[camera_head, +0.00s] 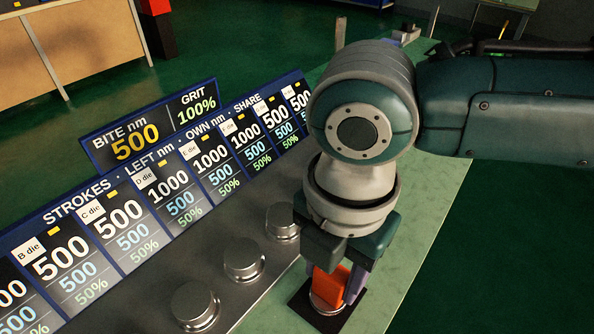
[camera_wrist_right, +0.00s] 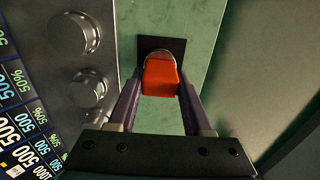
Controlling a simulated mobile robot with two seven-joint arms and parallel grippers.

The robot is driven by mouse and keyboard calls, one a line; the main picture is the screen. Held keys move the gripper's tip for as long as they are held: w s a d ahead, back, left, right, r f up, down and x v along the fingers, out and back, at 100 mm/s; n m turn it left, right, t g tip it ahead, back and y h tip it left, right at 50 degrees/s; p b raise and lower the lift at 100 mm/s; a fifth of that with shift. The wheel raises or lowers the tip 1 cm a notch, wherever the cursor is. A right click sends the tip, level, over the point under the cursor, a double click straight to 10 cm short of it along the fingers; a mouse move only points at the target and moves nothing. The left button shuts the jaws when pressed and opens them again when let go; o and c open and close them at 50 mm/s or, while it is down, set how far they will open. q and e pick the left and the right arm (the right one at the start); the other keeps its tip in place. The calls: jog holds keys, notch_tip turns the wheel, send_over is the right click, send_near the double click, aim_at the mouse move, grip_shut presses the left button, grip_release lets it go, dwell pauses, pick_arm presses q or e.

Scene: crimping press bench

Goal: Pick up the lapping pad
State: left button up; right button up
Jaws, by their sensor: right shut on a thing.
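The lapping pad appears to be the orange block (camera_head: 329,283) near the bottom of the head view. It also shows in the wrist view (camera_wrist_right: 160,77). My right gripper (camera_head: 340,284) points down with its purple fingers on either side of the block, shut on it. A silvery round piece (camera_wrist_right: 158,55) shows at the block's far end, over a black square (camera_head: 318,316). I cannot tell whether the block touches it or is lifted. My left gripper is not in view.
Several round metal knobs (camera_head: 244,259) stand on the grey metal plate left of the gripper. Behind them is a display board (camera_head: 130,228) marked with strokes and dies. The pale green bench (camera_head: 425,215) is clear to the right.

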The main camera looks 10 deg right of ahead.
grip_shut()
notch_tip(320, 180, up, 20)
jog(key=p, duration=0.4)
jog(key=shift+o, duration=2.3)
grip_release()
grip_shut()
notch_tip(320, 180, up, 9)
jog(key=p, duration=1.1)
jog(key=shift+p, duration=0.4)
